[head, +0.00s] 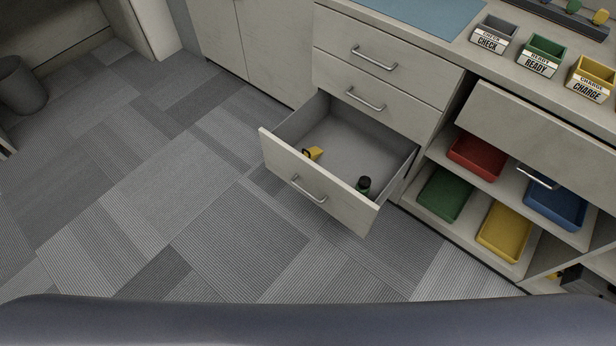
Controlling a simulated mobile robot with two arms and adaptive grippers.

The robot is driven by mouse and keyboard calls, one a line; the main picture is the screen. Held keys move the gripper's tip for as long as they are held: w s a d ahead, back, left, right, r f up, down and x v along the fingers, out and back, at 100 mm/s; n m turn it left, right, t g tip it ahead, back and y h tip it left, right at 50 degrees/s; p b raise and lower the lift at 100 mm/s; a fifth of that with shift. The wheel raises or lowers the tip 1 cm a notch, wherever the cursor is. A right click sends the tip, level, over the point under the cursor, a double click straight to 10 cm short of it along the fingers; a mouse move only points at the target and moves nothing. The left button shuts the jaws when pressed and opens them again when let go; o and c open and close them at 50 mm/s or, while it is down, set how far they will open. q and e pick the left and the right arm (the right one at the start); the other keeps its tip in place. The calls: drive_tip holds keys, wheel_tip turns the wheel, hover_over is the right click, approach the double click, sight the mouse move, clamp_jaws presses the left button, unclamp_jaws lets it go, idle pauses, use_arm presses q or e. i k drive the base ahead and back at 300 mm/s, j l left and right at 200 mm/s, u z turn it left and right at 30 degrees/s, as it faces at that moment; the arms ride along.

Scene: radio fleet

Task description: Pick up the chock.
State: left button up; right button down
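A small yellow piece with a dark part (313,153) lies in the open bottom drawer (345,140), close to its front panel; it looks like the chock, but it is too small to be sure. A small dark green and black upright item (363,185) is in the same drawer, near its right front corner. Neither of my grippers shows in the head view.
The drawer juts out over the carpet (240,240). Beside it, open shelves hold red (476,157), green (445,194), yellow (505,231) and blue (555,203) trays. Labelled boxes (541,55) stand on the counter. A dark bin (22,88) stands far left.

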sight(313, 153)
drive_tip(key=i+z, duration=0.3)
drive_tip(key=i, duration=0.25)
drive_tip(key=i+z, duration=0.25)
drive_tip(key=i, duration=0.25)
